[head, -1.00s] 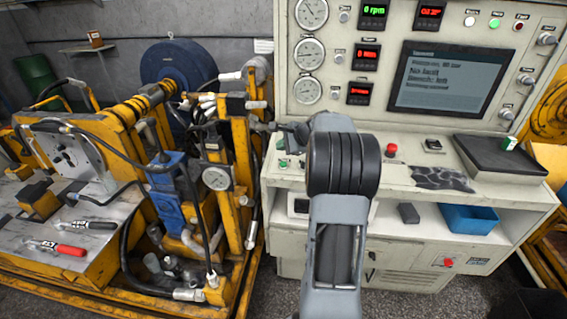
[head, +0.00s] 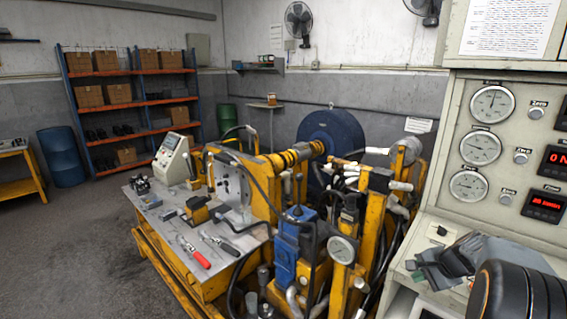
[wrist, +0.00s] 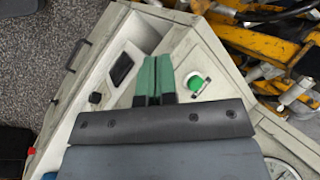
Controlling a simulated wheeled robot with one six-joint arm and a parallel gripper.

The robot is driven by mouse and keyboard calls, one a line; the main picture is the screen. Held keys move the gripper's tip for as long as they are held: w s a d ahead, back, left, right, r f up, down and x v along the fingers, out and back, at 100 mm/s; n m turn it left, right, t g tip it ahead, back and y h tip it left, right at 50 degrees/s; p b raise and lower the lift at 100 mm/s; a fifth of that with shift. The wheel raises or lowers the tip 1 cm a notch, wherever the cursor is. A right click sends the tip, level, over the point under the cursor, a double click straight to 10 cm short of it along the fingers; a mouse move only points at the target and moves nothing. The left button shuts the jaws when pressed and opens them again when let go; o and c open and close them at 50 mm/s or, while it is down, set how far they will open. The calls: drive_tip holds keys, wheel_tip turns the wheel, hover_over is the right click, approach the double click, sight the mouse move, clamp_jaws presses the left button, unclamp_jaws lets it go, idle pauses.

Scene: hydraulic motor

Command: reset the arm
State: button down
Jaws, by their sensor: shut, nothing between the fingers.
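My gripper (wrist: 155,62) shows in the wrist view with its two green fingers pressed together and nothing between them. The fingers show above the console's pale worktop (wrist: 205,55), beside a round green button (wrist: 196,83). In the head view my gripper (head: 424,272) is at the lower right, in front of the console (head: 450,130). Part of my dark arm covers the bottom right corner there. I cannot tell the exact height of the fingers above the worktop.
The yellow hydraulic test rig (head: 375,225) stands left of the console, close to my arm. A metal bench (head: 235,240) holds red- and black-handled tools. A shelf rack with boxes (head: 120,125) and a blue barrel (head: 62,158) stand far left. Floor at left is open.

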drive_tip(key=s+a+r+n+h, duration=0.1)
drive_tip(key=s+a+r+n, duration=0.1)
drive_tip(key=s+a+n, duration=0.5)
drive_tip(key=s+a+r+n+g+h, duration=0.1)
drive_tip(key=s+a+r+n+h, duration=0.1)
drive_tip(key=s+a+n, duration=0.6)
drive_tip(key=s+a, duration=0.2)
drive_tip(key=a, duration=0.5)
drive_tip(key=shift+s+r, duration=0.25)
drive_tip(key=shift+r, duration=0.05)
drive_tip(key=shift+a, duration=0.1)
